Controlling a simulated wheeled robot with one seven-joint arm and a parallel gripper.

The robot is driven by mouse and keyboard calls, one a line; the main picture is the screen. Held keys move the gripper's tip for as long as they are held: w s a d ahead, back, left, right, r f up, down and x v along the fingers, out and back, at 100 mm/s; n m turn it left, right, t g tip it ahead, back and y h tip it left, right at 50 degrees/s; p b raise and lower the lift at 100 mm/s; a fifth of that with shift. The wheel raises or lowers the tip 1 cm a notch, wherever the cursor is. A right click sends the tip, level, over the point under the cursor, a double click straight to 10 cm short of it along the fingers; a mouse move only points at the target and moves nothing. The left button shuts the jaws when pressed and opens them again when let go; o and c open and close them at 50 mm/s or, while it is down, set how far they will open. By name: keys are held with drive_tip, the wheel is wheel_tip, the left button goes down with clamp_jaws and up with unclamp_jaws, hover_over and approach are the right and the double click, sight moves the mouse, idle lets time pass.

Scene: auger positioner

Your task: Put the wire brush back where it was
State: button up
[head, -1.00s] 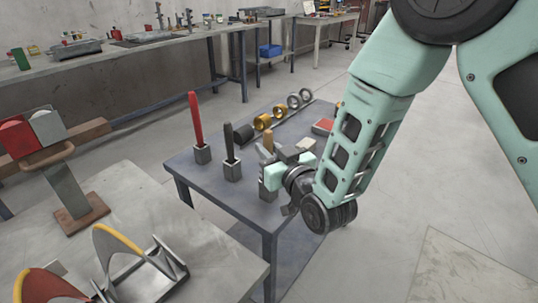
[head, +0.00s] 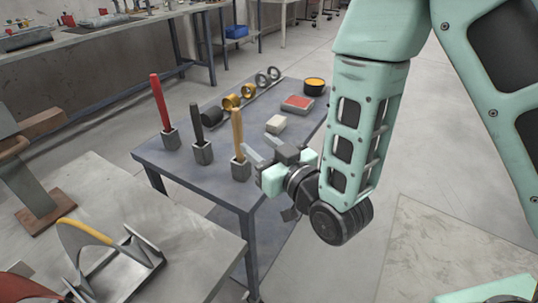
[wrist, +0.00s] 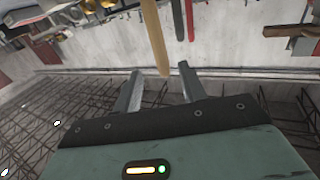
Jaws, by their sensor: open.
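A tan wooden-handled tool (head: 237,130), which I take to be the wire brush, stands upright in a grey block holder (head: 241,170) near the front edge of the blue-grey table (head: 205,183). Its lower end is hidden in the holder, so no bristles show. My gripper (head: 263,151) is open and empty, just right of the handle, with its fingers pointing towards it. In the wrist view the tan handle (wrist: 155,38) reaches down to between the tips of my open fingers (wrist: 160,75); I cannot tell whether they touch it.
A red-handled tool (head: 159,103) and a black-handled tool (head: 196,124) stand in similar holders to the left. Behind are several rings on a rod (head: 248,92), a pale block (head: 276,124), a red-topped box (head: 298,103) and a yellow-black tin (head: 314,87).

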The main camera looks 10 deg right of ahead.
drive_tip(key=shift+p+v, duration=1.5)
drive_tip(key=shift+p, duration=2.6)
drive_tip(key=shift+a, duration=0.1)
drive_tip(key=s+d+r+n+g+h, duration=0.1)
drive_tip(key=s+d+r+g+h, duration=0.3)
drive_tip(key=s+g, duration=0.3)
drive_tip(key=s+d+r+g+h, duration=0.4)
drive_tip(key=s+g, duration=0.4)
drive_tip(key=s, duration=0.5)
drive_tip(key=shift+r+n+g, duration=0.3)
drive_tip(key=shift+r+n, duration=0.1)
drive_tip(key=shift+r, duration=0.3)
